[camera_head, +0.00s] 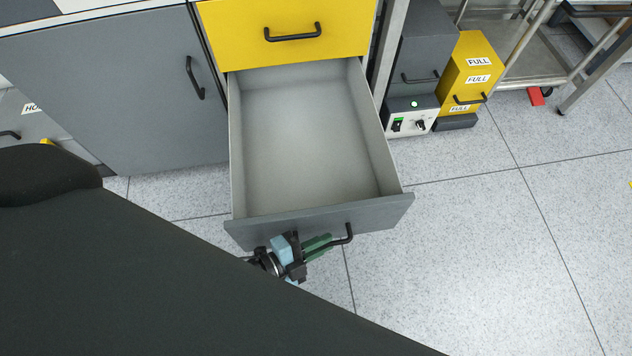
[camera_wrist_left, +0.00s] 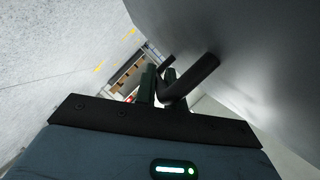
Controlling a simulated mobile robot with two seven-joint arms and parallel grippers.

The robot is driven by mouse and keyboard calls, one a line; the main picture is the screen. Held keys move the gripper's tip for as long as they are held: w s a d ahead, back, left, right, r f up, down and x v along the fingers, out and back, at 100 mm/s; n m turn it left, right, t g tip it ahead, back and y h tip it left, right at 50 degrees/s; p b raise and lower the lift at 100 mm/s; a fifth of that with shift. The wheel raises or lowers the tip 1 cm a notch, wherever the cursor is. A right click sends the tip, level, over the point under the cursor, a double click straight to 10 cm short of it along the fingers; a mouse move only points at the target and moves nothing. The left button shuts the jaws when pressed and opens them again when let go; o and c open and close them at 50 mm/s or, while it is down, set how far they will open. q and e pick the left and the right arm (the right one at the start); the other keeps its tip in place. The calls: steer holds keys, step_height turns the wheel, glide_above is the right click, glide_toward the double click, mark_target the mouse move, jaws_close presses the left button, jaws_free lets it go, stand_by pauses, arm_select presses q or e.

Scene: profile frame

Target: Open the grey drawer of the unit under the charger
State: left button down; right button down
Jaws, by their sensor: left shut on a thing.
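The grey drawer (camera_head: 322,222) is pulled far out of the unit, and its pale interior is empty. Its black bar handle (camera_head: 348,235) is on the front face. My left gripper (camera_head: 325,243) is at the drawer front, with its green fingers at the handle. In the left wrist view the gripper (camera_wrist_left: 160,88) is shut on the dark handle (camera_wrist_left: 190,78), beside the grey drawer front (camera_wrist_left: 245,60). My dark arm hides the lower left of the head view. The charger cannot be made out for certain. My right gripper does not show.
A yellow drawer (camera_head: 285,35) above is shut. A grey cabinet door (camera_head: 115,90) is to the left. To the right stand a white switch box (camera_head: 409,117) with a green light and a yellow box (camera_head: 470,75) marked FULL. The floor (camera_head: 480,250) at right is clear.

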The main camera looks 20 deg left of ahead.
arm_select(q)
steer(key=shift+s+d, duration=0.5)
steer(key=shift+s, duration=0.3)
steer(key=c, duration=1.5)
jaws_free()
steer(key=shift+c, duration=0.2)
steer(key=shift+o, duration=0.3)
steer(key=p+v, duration=0.2)
steer(key=v, duration=0.5)
steer(key=shift+s+a, duration=0.25)
steer(key=shift+s, duration=0.05)
